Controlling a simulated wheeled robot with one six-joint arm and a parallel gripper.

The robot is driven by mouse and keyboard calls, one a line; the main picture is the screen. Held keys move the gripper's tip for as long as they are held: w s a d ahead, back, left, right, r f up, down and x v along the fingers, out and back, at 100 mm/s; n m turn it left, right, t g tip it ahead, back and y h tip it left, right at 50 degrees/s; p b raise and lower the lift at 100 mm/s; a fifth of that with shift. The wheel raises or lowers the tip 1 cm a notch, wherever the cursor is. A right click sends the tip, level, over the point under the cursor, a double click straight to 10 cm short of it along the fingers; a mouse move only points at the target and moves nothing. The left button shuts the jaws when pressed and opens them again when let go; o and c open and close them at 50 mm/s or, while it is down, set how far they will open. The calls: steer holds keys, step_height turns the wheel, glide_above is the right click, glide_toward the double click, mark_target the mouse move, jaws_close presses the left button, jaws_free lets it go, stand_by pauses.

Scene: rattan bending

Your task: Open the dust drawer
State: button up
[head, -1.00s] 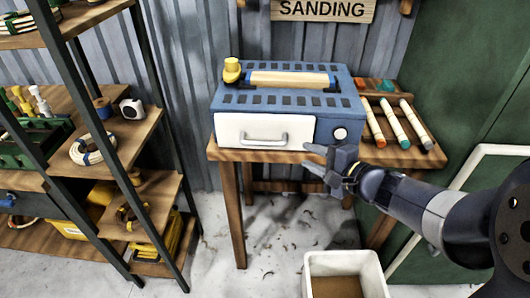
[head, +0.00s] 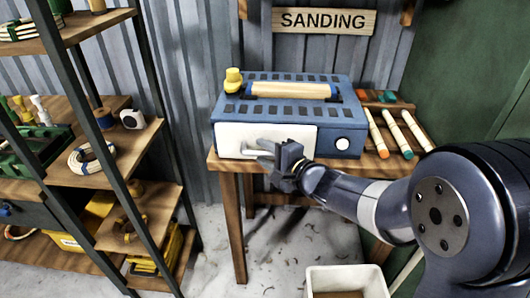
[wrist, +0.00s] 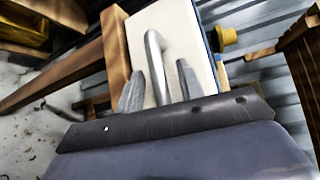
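The dust drawer (head: 232,139) is the white front panel of the blue sanding machine (head: 300,108) on the wooden table. It looks closed, flush with the machine's front. Its grey bar handle shows in the wrist view (wrist: 155,62), reaching down between my two fingers. My gripper (head: 262,150) is in front of the drawer's right half and hides most of the handle in the head view. In the wrist view my gripper (wrist: 160,85) is open, with one finger on each side of the handle and gaps between. I cannot tell whether a finger touches the panel.
The wooden table (head: 229,163) carries the machine and a rack of sanding sticks (head: 400,133) at its right. A white bin (head: 347,280) stands on the floor in front. A shelf unit (head: 135,150) stands at the left. The floor before the table is mostly clear.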

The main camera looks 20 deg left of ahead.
steer(key=shift+a, duration=0.1)
steer(key=shift+c, duration=0.5)
jaws_close()
